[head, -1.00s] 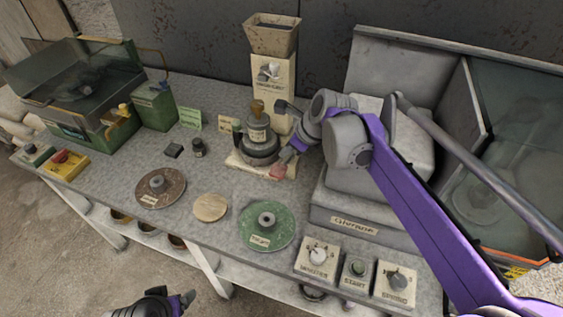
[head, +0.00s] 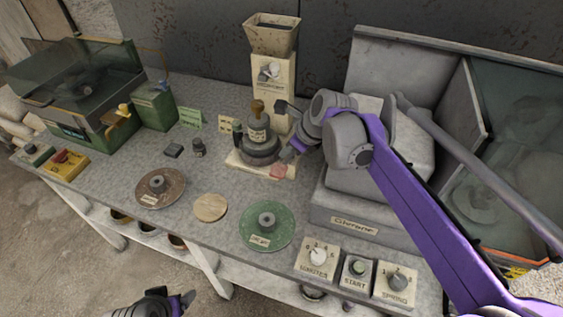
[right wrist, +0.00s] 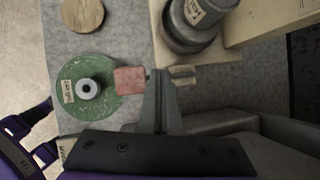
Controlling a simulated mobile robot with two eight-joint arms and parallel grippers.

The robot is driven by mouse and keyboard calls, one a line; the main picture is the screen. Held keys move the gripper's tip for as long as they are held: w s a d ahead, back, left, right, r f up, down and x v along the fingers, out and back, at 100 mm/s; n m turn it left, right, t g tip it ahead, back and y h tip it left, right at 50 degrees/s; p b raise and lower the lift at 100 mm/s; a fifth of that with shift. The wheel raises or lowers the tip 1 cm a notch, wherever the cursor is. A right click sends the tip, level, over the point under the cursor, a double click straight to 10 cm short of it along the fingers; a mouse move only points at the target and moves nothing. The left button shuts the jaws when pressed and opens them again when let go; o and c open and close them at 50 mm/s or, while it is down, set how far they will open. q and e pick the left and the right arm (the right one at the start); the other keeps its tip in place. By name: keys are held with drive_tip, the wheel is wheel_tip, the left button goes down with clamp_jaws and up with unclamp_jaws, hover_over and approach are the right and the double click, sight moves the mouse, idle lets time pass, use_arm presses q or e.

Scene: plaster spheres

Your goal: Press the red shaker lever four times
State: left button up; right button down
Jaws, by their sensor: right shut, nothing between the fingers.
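The red lever (head: 278,171) is a flat pad at the front right of the cream base (head: 247,166) of a dark grey shaker (head: 259,146) with a brown top. My right gripper (head: 288,155) is shut and empty, just behind and right of the pad. In the right wrist view the red pad (right wrist: 130,80) lies just left of the narrow closed fingertips (right wrist: 158,75). Whether they touch it is unclear. My left gripper (head: 187,299) is low at the bottom edge, away from the bench, partly cut off; its jaw state is unclear.
A hopper stand (head: 272,75) rises behind the shaker. A grey cabinet machine (head: 345,215) stands close to its right. A green disc (head: 266,224), a wooden disc (head: 210,207) and a brown disc (head: 160,187) lie in front. Control boxes (head: 357,268) sit at the front edge.

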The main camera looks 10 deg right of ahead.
sight(284, 165)
drive_tip(key=shift+s+a+f, duration=0.1)
drive_tip(key=shift+s+f, duration=0.05)
drive_tip(key=shift+f, duration=0.25)
drive_tip(key=shift+s+a+f+b, duration=0.2)
drive_tip(key=shift+f+b, duration=0.2)
drive_tip(key=shift+f, duration=0.15)
drive_tip(key=shift+s+a+f+b, duration=0.1)
drive_tip(key=shift+s+f+b, duration=0.1)
drive_tip(key=shift+f+b, duration=0.3)
drive_tip(key=shift+s+a+f+b, duration=0.1)
drive_tip(key=shift+s+f+b, duration=0.15)
drive_tip(key=shift+f, duration=0.4)
idle(1.8)
drive_tip(key=shift+w+r, duration=0.1)
drive_tip(key=shift+r, duration=0.05)
idle(0.5)
drive_tip(key=r+p, duration=0.1)
drive_tip(key=w+r+p, duration=0.1)
drive_tip(key=d+r+p, duration=0.1)
drive_tip(key=r, duration=0.1)
drive_tip(key=shift+w, duration=0.2)
idle(0.4)
